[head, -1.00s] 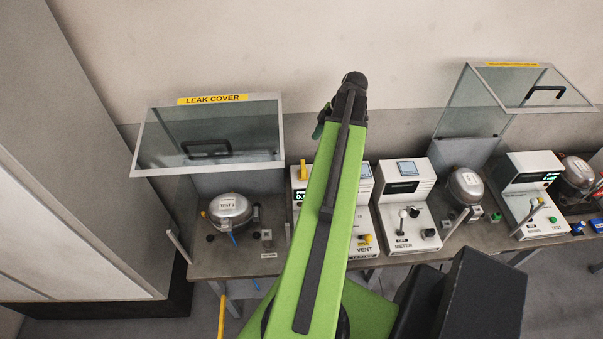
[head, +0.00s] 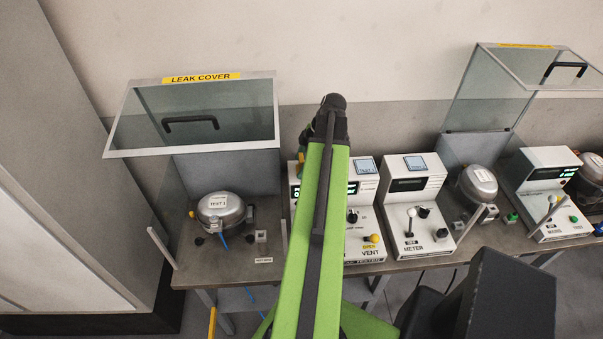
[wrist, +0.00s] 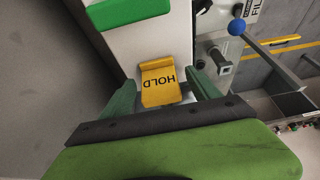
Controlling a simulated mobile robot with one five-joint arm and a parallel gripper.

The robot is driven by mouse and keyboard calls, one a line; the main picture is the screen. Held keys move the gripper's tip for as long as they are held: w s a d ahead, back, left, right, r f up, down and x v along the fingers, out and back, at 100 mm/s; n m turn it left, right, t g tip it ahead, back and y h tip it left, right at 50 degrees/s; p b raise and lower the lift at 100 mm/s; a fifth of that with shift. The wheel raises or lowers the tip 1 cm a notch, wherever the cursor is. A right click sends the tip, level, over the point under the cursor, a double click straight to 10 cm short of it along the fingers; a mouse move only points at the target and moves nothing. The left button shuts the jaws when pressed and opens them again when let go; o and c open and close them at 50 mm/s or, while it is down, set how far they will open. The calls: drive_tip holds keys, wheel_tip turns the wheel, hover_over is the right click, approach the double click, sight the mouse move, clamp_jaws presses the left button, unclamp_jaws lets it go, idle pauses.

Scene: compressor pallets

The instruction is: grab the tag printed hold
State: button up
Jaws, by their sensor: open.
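The yellow tag printed HOLD (wrist: 160,82) hangs at the edge of a white box, its letters upside down in the wrist view. In the head view a small yellow piece (head: 301,160) shows beside my arm at the top left of the white leak tester; the arm hides most of it. My gripper (wrist: 162,88) is open, with one green finger on each side of the tag in the wrist view. I see no finger touching the tag, and cannot tell how far it is in depth.
The raised leak cover (head: 196,116) stands left of my arm above a silver compressor (head: 221,208) labelled TEST. The meter box (head: 411,212) stands to the right. A blue-knobbed lever (wrist: 237,27) is at upper right in the wrist view. A green block (wrist: 128,11) lies on the white box.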

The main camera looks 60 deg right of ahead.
drive_tip(key=c, duration=1.4)
